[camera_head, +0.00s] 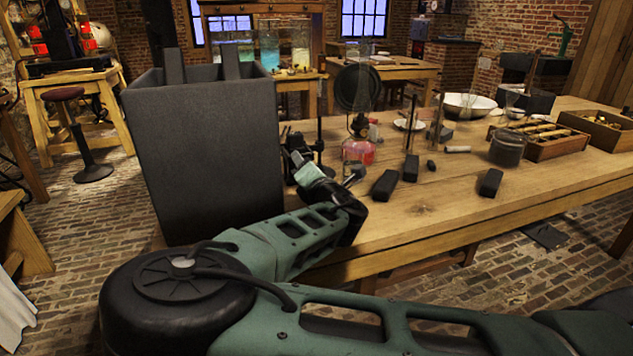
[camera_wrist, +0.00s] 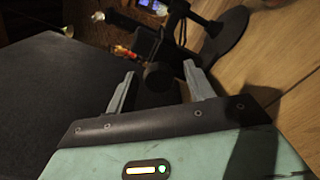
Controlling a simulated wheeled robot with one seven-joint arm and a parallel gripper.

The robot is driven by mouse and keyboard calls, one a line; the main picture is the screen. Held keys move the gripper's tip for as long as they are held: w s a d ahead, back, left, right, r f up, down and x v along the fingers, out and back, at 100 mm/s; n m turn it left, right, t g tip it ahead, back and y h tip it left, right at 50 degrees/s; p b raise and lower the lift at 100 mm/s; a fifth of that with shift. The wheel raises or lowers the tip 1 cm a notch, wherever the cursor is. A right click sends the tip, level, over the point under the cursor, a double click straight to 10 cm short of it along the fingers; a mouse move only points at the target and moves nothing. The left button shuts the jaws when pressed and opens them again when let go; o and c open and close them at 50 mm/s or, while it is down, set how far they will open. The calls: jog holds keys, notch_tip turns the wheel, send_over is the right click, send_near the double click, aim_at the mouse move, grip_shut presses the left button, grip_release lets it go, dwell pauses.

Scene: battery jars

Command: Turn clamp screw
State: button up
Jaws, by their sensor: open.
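The clamp screw appears as a dark round knob (camera_wrist: 158,76) on a black stand, in the wrist view. The stand (camera_wrist: 178,22) has a round dark base (camera_wrist: 226,36) on the wooden table. My gripper (camera_wrist: 159,72) is open, with one pale finger on each side of the knob. I cannot tell whether either finger touches it. In the head view my gripper (camera_head: 298,160) is at the table's left end, close to the dark stand (camera_head: 319,135). The knob cannot be made out there.
A large dark grey jar (camera_head: 205,150) stands close on the left of my gripper. A lamp with red liquid (camera_head: 358,150) is just right of the stand. Dark blocks (camera_head: 385,185), a white bowl (camera_head: 467,105) and wooden trays (camera_head: 545,140) lie farther along the table (camera_head: 430,210).

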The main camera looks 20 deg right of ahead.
jog(key=s, duration=0.4)
jog(key=s+p, duration=0.1)
jog(key=s, duration=0.3)
jog(key=s+p, duration=0.1)
jog(key=s, duration=0.3)
jog(key=shift+a+r, duration=0.1)
jog(key=shift+r, duration=0.25)
jog(key=shift+s+p, duration=0.9)
jog(key=shift+p, duration=0.35)
jog(key=s+p, duration=0.1)
jog(key=p, duration=0.2)
jog(key=shift+s, duration=0.4)
jog(key=shift+s+f+p, duration=0.3)
jog(key=shift+s+p, duration=0.35)
jog(key=shift+p, duration=0.25)
